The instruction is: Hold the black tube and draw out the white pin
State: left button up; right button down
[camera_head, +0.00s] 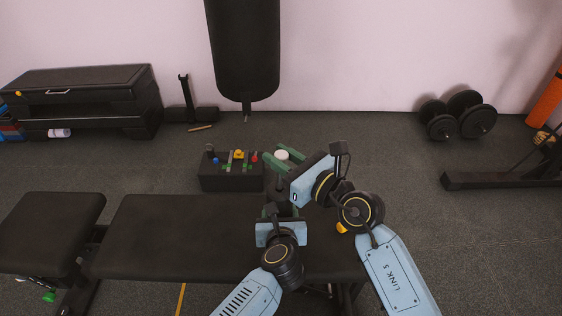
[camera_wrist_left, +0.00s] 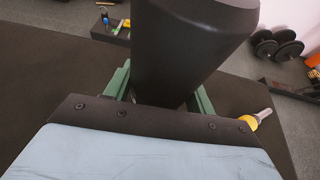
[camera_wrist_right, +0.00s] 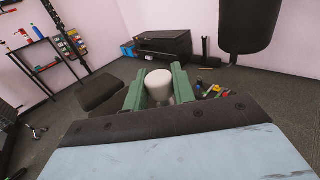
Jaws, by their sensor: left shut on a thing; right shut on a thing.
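The black tube (camera_wrist_left: 185,50) stands large between the green fingers of my left gripper (camera_wrist_left: 160,95), which is shut on it. In the head view my left gripper (camera_head: 282,210) is over the bench, and the tube is mostly hidden among the arms. The white pin (camera_wrist_right: 158,84) has a rounded white head and sits between the green fingers of my right gripper (camera_wrist_right: 158,92), which is shut on it. The pin's head (camera_head: 282,155) also shows in the head view, beyond the left gripper. I cannot tell whether the pin's lower end is inside the tube.
A dark bench (camera_head: 170,235) lies under the grippers. A dark box (camera_head: 231,182) with small coloured items stands behind it. A yellow-ended object (camera_wrist_left: 250,121) lies on the bench, right of the tube. A punching bag (camera_head: 244,50) hangs at the back; dumbbells (camera_head: 470,115) are at the right.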

jog(key=shift+r, duration=1.5)
pick_arm(q)
jog(key=o, duration=1.4)
jog(key=shift+o, duration=0.2)
jog(key=shift+s, duration=0.1)
